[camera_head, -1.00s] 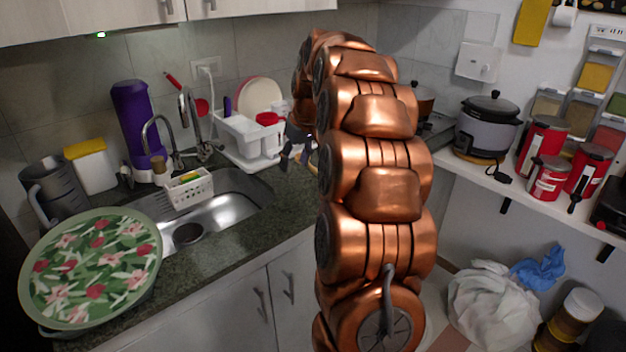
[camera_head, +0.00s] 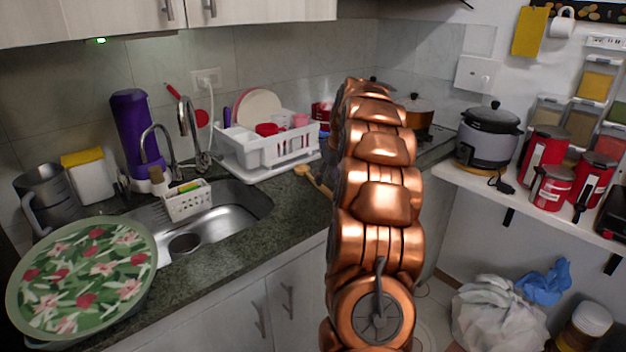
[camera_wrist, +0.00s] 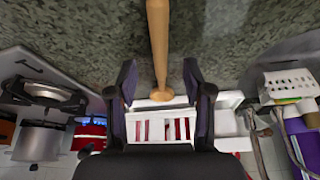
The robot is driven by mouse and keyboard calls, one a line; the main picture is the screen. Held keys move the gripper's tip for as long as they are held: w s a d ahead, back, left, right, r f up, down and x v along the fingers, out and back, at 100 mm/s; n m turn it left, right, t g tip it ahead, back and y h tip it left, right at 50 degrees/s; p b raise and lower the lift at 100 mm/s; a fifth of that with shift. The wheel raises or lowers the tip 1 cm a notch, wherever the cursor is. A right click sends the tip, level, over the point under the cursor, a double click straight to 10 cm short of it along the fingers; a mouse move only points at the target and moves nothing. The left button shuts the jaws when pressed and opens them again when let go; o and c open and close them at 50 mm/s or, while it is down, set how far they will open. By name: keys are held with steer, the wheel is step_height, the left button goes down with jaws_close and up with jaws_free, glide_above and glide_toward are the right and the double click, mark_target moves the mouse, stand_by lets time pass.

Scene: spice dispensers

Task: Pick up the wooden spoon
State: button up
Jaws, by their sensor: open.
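The wooden spoon (camera_head: 316,181) lies on the dark granite counter in front of the white dish rack, partly hidden by my arm in the head view. In the wrist view the wooden spoon (camera_wrist: 158,42) runs down from the top edge, and its wider end lies near the dish rack. My gripper (camera_wrist: 160,76) is open, with one dark finger on each side of the spoon's line. I cannot tell the height left between fingers and counter. In the head view my gripper is hidden behind my arm.
The white dish rack (camera_head: 262,149) with plates and red cups stands just behind the spoon. A rice cooker (camera_head: 488,137) and red canisters (camera_head: 546,153) stand on the right shelf.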

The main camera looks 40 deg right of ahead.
mark_target(325, 187)
steer(key=x, duration=0.4)
steer(key=shift+s+f+p, duration=0.1)
steer(key=shift+s+p, duration=0.1)
steer(key=shift+p, duration=0.15)
steer(key=shift+c, duration=0.3)
jaws_close()
